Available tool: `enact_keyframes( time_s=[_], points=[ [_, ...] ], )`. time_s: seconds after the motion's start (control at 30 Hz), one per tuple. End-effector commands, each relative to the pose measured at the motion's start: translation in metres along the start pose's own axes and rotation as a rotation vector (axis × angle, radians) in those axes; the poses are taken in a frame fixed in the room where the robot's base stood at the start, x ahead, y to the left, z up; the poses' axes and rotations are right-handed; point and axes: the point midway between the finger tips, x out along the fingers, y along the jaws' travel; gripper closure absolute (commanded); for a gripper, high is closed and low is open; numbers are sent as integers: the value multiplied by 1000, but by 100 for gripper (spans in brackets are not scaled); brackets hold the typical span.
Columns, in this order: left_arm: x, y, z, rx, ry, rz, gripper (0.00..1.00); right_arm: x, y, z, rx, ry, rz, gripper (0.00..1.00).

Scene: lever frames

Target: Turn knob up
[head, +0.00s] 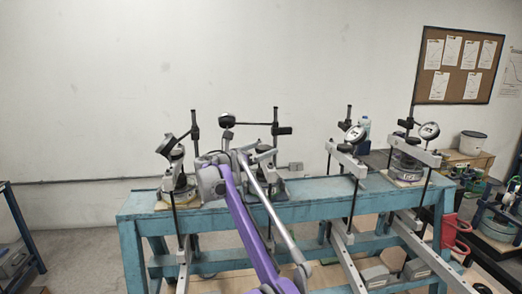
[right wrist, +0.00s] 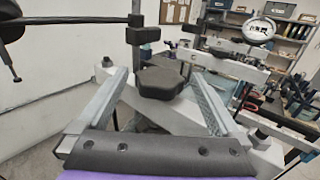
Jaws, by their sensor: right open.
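A dark lobed knob (right wrist: 160,82) shows in the middle of the right wrist view, in front of a grey metal frame part. My right gripper (right wrist: 155,76) is open, with one grey finger on each side of the knob and a gap visible on both sides. I cannot tell whether the fingertips reach fully past it. In the head view my right gripper (head: 238,157) is over the left half of the blue bench (head: 325,187), at one of the lever frames. My arm and gripper hide the knob there. My left gripper is not in view.
Several lever frames with dark posts and round dials, such as one dial (head: 357,134), stand along the bench. A horizontal dark rod (right wrist: 75,20) crosses the upper left of the wrist view near the knob.

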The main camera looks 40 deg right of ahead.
Motion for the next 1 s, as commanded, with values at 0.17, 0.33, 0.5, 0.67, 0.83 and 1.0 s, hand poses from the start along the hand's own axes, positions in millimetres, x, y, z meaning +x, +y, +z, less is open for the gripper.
enact_keyframes(
  time_s=[0.17, 0.33, 0.5, 0.67, 0.83, 1.0],
  points=[
    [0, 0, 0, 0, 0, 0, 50, 0, 0, 0, 0, 0, 0, 14],
    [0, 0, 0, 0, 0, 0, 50, 0, 0, 0, 0, 0, 0, 45],
    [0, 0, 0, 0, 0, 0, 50, 0, 0, 0, 0, 0, 0, 76],
    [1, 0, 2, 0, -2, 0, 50, 0, -1, -1, -1, 0, 8, 84],
    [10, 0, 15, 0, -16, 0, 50, 1, -4, -3, -5, -2, 96, 84],
    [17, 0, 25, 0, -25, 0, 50, 1, -4, -2, -4, -2, 207, 84]
  ],
)
